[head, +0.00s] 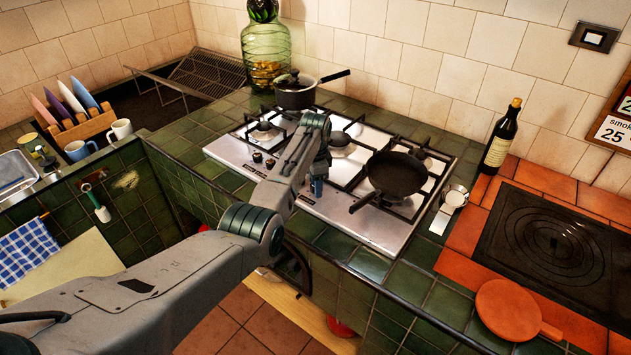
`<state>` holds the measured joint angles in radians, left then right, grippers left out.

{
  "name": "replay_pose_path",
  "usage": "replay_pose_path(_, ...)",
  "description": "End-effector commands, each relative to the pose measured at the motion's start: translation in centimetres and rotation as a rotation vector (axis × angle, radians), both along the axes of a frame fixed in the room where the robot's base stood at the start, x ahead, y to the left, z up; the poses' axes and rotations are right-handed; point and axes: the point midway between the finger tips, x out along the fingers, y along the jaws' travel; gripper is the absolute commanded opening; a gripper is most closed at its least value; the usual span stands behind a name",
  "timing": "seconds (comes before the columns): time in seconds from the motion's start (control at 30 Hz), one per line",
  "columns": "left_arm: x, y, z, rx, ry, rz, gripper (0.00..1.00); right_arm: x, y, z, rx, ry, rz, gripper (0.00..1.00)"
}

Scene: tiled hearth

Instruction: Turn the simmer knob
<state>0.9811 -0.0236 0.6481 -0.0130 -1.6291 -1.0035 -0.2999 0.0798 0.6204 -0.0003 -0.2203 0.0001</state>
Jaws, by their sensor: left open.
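The white gas hob (353,229) is set in the green tiled counter. Small dark control knobs (258,157) show along its front left part, just left of my left forearm. I cannot tell which one is the simmer knob, and other knobs may be hidden behind my arm. My left gripper (317,187) points down over the front part of the hob, right of the visible knobs. It is open, and nothing shows held in it. Whether its fingertips touch the hob is too small to tell. My right gripper is out of view.
A black frying pan (397,174) sits on the right burner, its handle towards the front. A dark saucepan (295,94) stands at the back left. A wine bottle (501,139) and metal spoon rest (454,198) are to the right. The hob's front right corner is clear.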

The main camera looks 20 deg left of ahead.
Motion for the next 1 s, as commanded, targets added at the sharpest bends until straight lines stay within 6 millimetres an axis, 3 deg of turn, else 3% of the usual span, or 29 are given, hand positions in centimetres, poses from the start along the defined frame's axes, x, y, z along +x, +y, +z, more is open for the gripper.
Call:
replay_pose_path(0.27,0.0,0.0,-0.2,0.000,0.000,0.000,0.50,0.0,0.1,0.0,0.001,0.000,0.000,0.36)
replay_pose_path(0.4,0.0,0.0,-0.1,0.000,0.000,0.000,0.23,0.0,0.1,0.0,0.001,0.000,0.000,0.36)
replay_pose_path(0.5,0.0,0.0,-0.1,0.000,0.000,0.000,0.07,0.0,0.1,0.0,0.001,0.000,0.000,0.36)
replay_pose_path(1.0,0.0,0.0,0.2,0.000,0.001,0.139,0.07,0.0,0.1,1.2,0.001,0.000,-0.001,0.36)
